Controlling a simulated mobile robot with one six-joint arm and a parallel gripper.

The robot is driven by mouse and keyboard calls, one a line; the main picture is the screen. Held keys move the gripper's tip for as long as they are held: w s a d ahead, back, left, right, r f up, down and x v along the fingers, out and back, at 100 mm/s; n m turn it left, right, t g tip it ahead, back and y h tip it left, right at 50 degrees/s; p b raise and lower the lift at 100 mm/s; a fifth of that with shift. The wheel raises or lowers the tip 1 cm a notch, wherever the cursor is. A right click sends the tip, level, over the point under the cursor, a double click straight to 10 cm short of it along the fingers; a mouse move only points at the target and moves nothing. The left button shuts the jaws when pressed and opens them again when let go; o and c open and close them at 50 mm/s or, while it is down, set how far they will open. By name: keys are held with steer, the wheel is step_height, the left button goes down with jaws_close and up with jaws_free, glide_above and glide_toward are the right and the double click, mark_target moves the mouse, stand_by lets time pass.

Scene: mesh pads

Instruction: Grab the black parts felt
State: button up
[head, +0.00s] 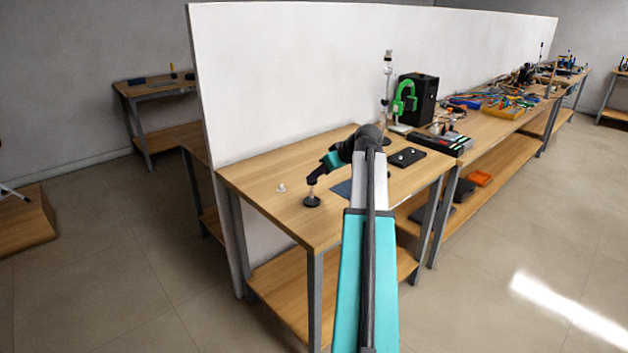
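A flat black mat (405,158), which looks like the black parts felt, lies on the near wooden table, right of my arm. A few small pale parts rest on it. My gripper (311,182) is over the left part of the same table, left of the mat and apart from it. It hangs at a small round black piece with a short stem (312,201); I cannot tell whether it touches it. The fingers are too small to tell open from shut. A dark blue-grey pad (343,188) lies beside it, partly hidden by my arm.
A small white piece (281,187) stands on the wooden table (262,195) to the left. Behind the mat are a green device (404,98), a black box (418,95) and a clear upright stand (388,75). A white partition (290,80) runs along the back.

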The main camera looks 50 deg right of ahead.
steer(key=x, duration=0.2)
steer(key=shift+w+f, duration=0.3)
stand_by(0.3)
steer(key=c, duration=1.1)
